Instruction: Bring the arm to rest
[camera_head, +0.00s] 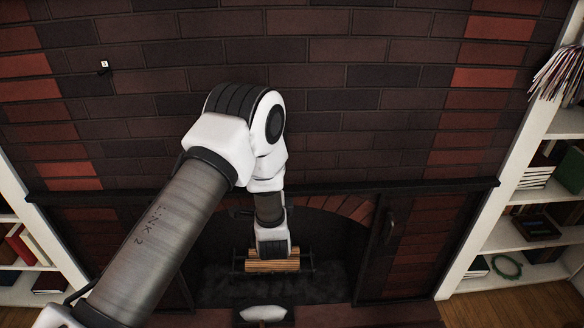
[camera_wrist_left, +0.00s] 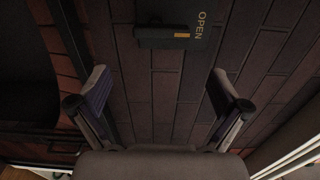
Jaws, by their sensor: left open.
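My left arm comes in from the lower left of the head view, bends at a raised elbow in front of the brick wall (camera_head: 350,100), and its forearm drops toward the fireplace. My left gripper (camera_wrist_left: 160,95) shows in the left wrist view with its two fingers spread wide and nothing between them. Behind the fingers is a dark brick surface. In the head view I cannot make out the fingers. My right arm and gripper are not in view.
A dark bar-shaped fitting (camera_wrist_left: 165,38) with a yellow strip lies beside the word OPEN. A fireplace holds logs (camera_head: 280,265) on a grate, partly behind my arm. White bookshelves (camera_head: 515,205) stand at both sides. A small wall fitting (camera_head: 104,67) is at upper left.

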